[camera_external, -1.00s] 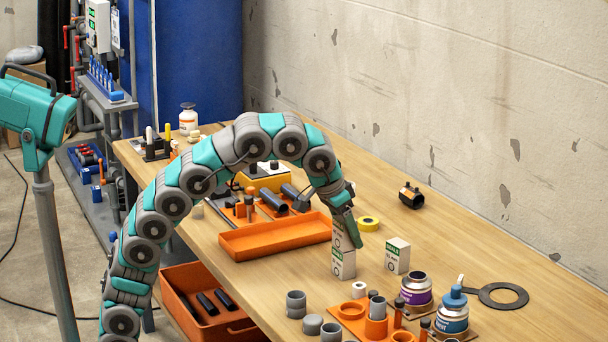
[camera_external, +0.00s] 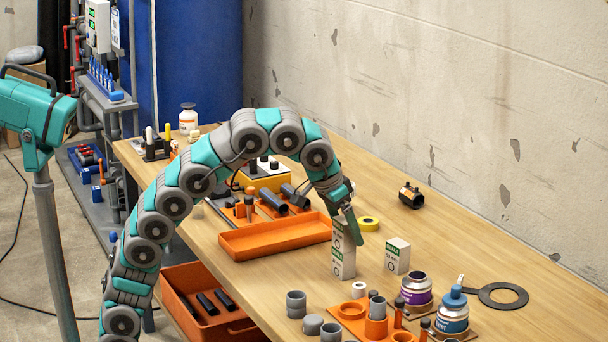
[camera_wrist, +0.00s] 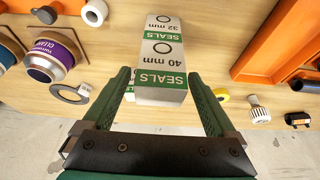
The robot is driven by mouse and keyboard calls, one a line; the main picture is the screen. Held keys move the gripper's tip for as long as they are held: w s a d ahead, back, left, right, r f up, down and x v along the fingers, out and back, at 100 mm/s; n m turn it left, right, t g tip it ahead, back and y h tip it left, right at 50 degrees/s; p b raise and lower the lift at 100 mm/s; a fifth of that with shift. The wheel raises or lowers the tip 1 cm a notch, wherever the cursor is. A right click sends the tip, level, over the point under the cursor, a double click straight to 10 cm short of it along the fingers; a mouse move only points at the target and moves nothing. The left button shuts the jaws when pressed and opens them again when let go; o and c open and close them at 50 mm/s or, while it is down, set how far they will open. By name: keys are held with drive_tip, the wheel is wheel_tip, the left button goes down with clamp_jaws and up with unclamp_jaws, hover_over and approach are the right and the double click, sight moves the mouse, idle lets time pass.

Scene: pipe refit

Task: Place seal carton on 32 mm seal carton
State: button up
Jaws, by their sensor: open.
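Two white-and-green seal cartons stand stacked on the table. The upper one, the 40 mm seal carton (camera_external: 343,233), faces me in the wrist view (camera_wrist: 161,76). The 32 mm seal carton (camera_external: 343,265) is beneath it, its label showing farther off in the wrist view (camera_wrist: 160,25). The stack looks upright and roughly aligned. My gripper (camera_external: 354,236) is open, its fingers on either side of the upper carton. In the wrist view the fingers (camera_wrist: 160,80) appear apart from the carton's sides; exact contact is hidden. Another seal carton (camera_external: 397,256) stands to the right of the stack.
An orange tray (camera_external: 275,238) lies left of the stack. Grey rings, an orange fixture (camera_external: 352,312), a purple-labelled can (camera_external: 416,290) and a blue-labelled bottle (camera_external: 452,312) stand in front. Yellow tape (camera_external: 369,224) lies behind. The table's back right is mostly clear.

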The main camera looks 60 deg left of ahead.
sight(344, 220)
drive_tip(key=p+v, duration=0.1)
drive_tip(key=v, duration=0.5)
drive_tip(key=shift+r, duration=0.1)
